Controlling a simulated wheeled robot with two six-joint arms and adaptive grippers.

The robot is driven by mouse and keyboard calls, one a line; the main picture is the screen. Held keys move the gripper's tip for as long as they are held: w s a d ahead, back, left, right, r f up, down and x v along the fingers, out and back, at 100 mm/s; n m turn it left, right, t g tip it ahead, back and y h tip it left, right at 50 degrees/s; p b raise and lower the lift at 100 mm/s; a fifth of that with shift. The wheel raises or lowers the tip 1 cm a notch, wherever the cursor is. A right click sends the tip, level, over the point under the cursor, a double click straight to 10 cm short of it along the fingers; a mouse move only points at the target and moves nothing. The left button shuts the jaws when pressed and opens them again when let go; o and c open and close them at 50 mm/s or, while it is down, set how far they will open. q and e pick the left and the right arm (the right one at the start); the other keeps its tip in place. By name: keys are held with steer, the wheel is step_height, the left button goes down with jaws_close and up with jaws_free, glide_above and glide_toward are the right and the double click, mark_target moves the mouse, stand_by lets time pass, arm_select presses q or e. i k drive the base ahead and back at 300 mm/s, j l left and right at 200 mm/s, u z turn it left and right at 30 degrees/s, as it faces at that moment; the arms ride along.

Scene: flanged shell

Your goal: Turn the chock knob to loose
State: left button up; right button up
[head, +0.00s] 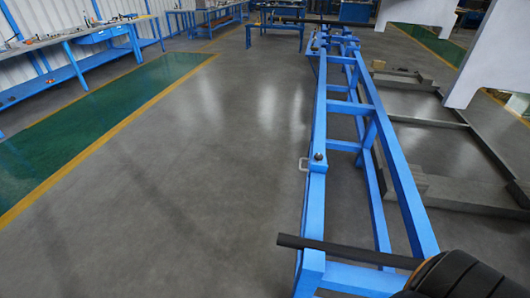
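A long blue steel frame (314,205) runs from the bottom centre of the head view away to the back. A dark bar (345,251) lies across the near end of the frame. Part of a black and orange rounded body (455,278) shows at the bottom right corner, cut off by the picture edge. Neither of my grippers is in view.
The grey floor (215,190) left of the frame is clear. A green strip with yellow edges (100,115) lies further left. Blue workbenches (75,88) stand along the left wall. Low grey framing (465,195) lies right of the blue frame, below white structures (485,60).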

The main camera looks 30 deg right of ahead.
mark_target(319, 157)
steer(key=i+j+z, duration=0.1)
steer(key=i+j, duration=0.85)
steer(key=j, duration=0.15)
steer(key=i+l+z, duration=0.15)
steer(key=z, duration=0.25)
steer(key=i+z, duration=0.65)
steer(key=z, duration=0.15)
steer(key=i+j+z, duration=0.1)
steer(key=i+z, duration=0.15)
steer(key=z, duration=0.15)
steer(key=i+j+z, duration=0.2)
steer(key=z, duration=0.25)
